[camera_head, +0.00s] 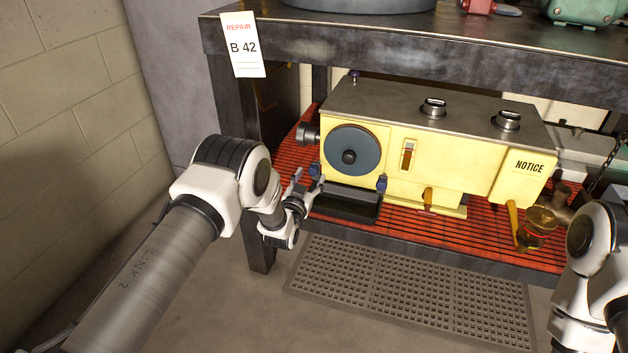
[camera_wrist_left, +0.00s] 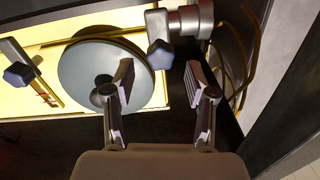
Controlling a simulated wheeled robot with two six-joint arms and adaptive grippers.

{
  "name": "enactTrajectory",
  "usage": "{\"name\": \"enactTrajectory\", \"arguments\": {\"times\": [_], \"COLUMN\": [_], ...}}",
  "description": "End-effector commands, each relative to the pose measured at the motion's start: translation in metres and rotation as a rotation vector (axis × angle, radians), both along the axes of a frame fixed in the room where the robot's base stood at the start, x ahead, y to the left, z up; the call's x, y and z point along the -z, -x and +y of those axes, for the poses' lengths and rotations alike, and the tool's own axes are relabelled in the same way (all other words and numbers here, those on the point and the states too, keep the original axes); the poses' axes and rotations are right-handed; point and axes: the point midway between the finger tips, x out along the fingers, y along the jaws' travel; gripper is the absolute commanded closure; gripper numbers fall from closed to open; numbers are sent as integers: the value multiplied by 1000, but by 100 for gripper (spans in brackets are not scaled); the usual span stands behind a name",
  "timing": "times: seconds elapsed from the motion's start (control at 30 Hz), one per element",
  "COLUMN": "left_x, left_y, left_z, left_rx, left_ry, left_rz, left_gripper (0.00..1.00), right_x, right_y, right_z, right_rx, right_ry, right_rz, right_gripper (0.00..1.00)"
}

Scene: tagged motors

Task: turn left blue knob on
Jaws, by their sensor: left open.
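A yellow machine (camera_head: 455,150) with a round dark dial (camera_head: 352,150) stands on the red slatted shelf. The left blue knob (camera_head: 315,170) is at the dial's lower left, partly hidden by my gripper. My left gripper (camera_head: 309,181) is open and empty, close in front of this knob. In the left wrist view, the left blue knob (camera_wrist_left: 160,55) shows just beyond the gap between the open fingers (camera_wrist_left: 158,82), apart from them. The right blue knob (camera_head: 381,184) is at the dial's lower right and also shows in the wrist view (camera_wrist_left: 18,75). My right gripper is not visible.
A black tray (camera_head: 345,204) sits below the dial, near my left gripper. A grey cylinder (camera_head: 306,135) sticks out from the machine's left side. The dark bench top (camera_head: 420,50) overhangs the machine, and a table leg (camera_head: 258,245) stands behind my left wrist.

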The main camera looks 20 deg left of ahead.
Motion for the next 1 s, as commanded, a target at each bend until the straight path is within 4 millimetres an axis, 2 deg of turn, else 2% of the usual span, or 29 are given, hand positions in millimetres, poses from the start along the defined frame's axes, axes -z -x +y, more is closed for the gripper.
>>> {"name": "enactTrajectory", "arguments": {"times": [0.03, 0.2, 0.3, 0.5, 0.53, 0.67, 0.7, 1.0], "left_x": [5, 4, 2, 1, 1, 2, 2, 2], "left_y": [-11, -38, -44, -45, -45, -44, -44, -44], "left_z": [0, 0, 0, 0, 0, 0, 0, 0], "left_rx": [0, 0, 0, 0, 0, 0, 0, 0], "left_ry": [0, 0, 0, 0, 0, 1, 0, 13], "left_rz": [-3, 0, 2, 4, 4, 5, 4, 5], "left_gripper": [44, 44, 44, 44, 51, 97, 100, 100], "right_x": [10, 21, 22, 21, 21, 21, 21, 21], "right_y": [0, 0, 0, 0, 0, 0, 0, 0], "right_z": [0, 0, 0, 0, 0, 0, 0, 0], "right_rx": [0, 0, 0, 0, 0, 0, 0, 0], "right_ry": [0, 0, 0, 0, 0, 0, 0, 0], "right_rz": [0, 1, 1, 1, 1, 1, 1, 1], "right_gripper": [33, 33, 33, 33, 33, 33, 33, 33]}}
